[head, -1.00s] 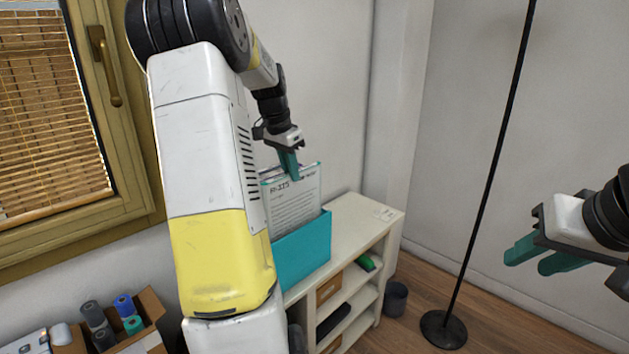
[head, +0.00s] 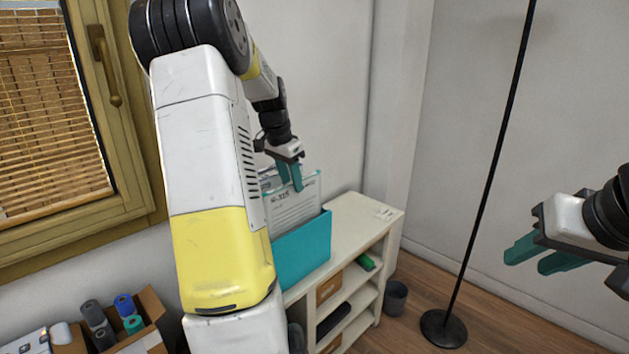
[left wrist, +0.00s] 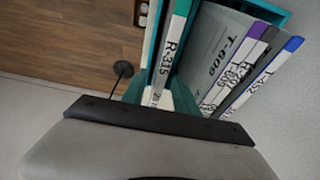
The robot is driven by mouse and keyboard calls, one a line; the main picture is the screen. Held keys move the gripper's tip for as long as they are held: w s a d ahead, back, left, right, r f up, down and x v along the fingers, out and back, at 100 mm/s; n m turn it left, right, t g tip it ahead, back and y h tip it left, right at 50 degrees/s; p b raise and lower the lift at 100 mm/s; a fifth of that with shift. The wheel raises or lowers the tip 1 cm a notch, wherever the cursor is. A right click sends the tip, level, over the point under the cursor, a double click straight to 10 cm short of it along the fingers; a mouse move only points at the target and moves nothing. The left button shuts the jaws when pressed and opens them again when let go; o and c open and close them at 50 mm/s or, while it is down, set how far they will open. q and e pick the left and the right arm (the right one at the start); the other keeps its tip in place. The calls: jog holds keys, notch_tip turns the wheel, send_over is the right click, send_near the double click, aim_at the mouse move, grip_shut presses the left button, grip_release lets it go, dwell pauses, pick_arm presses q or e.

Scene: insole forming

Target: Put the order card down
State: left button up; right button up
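The order card marked R-315 (head: 292,208) stands upright in the teal holder (head: 303,252) on the shelf unit, its upper part showing above the front wall. In the left wrist view the card's green-edged spine (left wrist: 174,42) shows beside other labelled cards. My left gripper (head: 291,182) is at the card's top edge, its teal fingers apart. The fingers also show in the left wrist view (left wrist: 172,102), near the R-315 card; I cannot tell whether either touches it. My right gripper (head: 539,257) is open and empty at the right, away from the holder.
Several other cards, including T-609 (left wrist: 222,55), stand in the same holder. The white shelf unit (head: 365,222) has a clear top to the right of the holder. A black lamp pole (head: 487,170), a dark bin (head: 395,298) and a box of rolls (head: 140,335) stand around.

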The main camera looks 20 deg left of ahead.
pick_arm(q)
jog(key=v, duration=1.2)
jog(key=s+d+r+n+t, duration=0.1)
jog(key=s+d, duration=0.4)
jog(key=d, duration=0.2)
jog(key=s+d+r+t, duration=0.1)
jog(key=s+d+r, duration=0.1)
jog(key=s+d, duration=0.4)
jog(key=s+d+f+n, duration=0.1)
jog(key=s+d+f, duration=0.2)
jog(key=s+d, duration=0.2)
jog(key=s+d+f+n+t+h, duration=0.1)
jog(key=s+d+f, duration=0.2)
jog(key=s+d, duration=0.2)
jog(key=shift+s+f+n+t, duration=0.15)
jog(key=shift+s+n+t, duration=0.2)
jog(key=shift+s, duration=0.4)
jog(key=shift+a, duration=0.1)
